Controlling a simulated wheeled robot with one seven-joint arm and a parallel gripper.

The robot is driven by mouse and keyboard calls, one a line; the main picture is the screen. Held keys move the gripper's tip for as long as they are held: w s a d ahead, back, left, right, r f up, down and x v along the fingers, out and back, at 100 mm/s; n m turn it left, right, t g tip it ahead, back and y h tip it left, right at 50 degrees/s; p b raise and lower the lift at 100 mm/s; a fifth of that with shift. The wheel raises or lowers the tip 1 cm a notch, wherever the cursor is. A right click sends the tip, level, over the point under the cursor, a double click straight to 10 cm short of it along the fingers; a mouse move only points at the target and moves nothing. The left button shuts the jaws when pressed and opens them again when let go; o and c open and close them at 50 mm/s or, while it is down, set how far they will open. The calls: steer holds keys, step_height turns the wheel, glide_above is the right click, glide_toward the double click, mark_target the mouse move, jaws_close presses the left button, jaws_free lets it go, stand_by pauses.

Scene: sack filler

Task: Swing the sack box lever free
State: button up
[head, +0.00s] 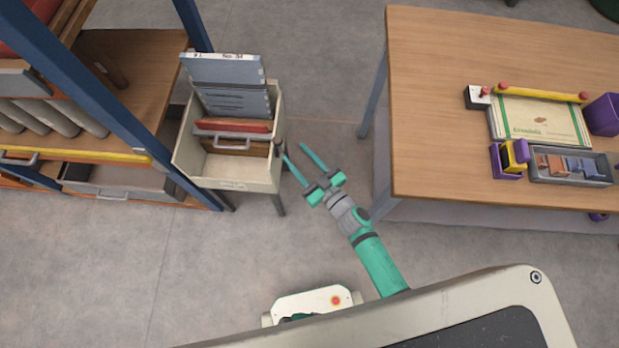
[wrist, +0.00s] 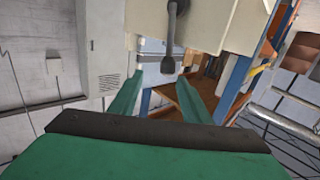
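The sack box (head: 228,184) is a cream open-topped bin on legs, left of centre in the head view. Grey-blue sacks or boards stand in its back. Its dark lever (head: 279,148) is on the box's right side. In the wrist view the lever (wrist: 171,38) hangs from the cream box wall (wrist: 215,22), its knobbed end low. My gripper (head: 293,151) is just right of the lever, green fingers spread. In the wrist view the lever's end appears between the fingertips of my gripper (wrist: 161,80). I cannot tell whether either finger touches it.
A wooden table (head: 440,120) stands at the right, bearing a board with a yellow bar (head: 540,93), a grey tray (head: 570,180) and purple holders. A blue-framed shelf (head: 70,60) stands at the left, close to the box.

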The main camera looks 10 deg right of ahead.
steer(key=s+a+r+m+h, duration=0.1)
steer(key=s+r+h, duration=0.1)
steer(key=s, duration=1)
steer(key=s+a+r+m+h, duration=0.1)
steer(key=s+r+h, duration=0.2)
steer(key=s, duration=0.8)
steer(key=shift+s+a+r+m, duration=0.2)
steer(key=shift+s+r+m, duration=0.15)
steer(key=shift+r+m, duration=0.05)
